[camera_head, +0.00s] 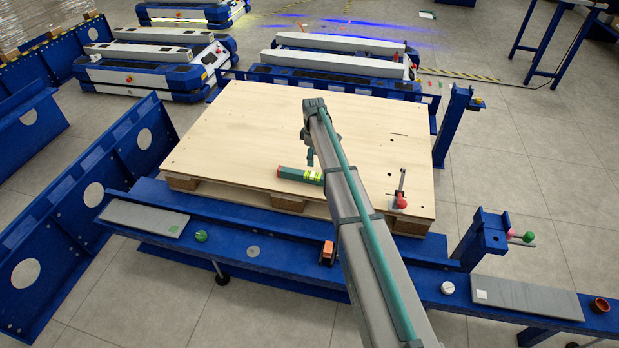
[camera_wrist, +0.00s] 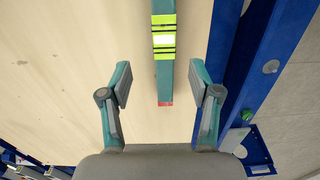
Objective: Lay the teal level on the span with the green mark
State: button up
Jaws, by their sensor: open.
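The teal level (camera_head: 290,174) lies on the light wooden pallet top, near its front edge. It has a bright yellow-green vial section and a red end. In the wrist view the level (camera_wrist: 164,80) runs lengthwise between my fingers, with a gap on each side. My gripper (camera_wrist: 160,88) is open and empty above it. In the head view my gripper (camera_head: 310,158) is beside the level, partly hidden by my arm. The grey span with the green mark (camera_head: 140,217) lies on the blue front beam at left, bare on top.
Another grey span with a white mark (camera_head: 525,297) lies at the right of the beam. A green knob (camera_head: 201,236), an orange block (camera_head: 327,251) and a red-handled clamp (camera_head: 401,192) stand nearby. A blue post (camera_head: 485,240) rises at the right. Much of the pallet top (camera_head: 240,125) is clear.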

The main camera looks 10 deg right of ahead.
send_over(313, 175)
jog(key=f, duration=0.4)
jog(key=shift+w+d+f, duration=0.1)
jog(key=shift+w+f, duration=0.2)
jog(key=shift+f, duration=0.05)
jog(key=shift+s+f+p, duration=0.15)
jog(key=shift+f+p, duration=0.2)
jog(key=shift+f, duration=2.5)
grip_shut()
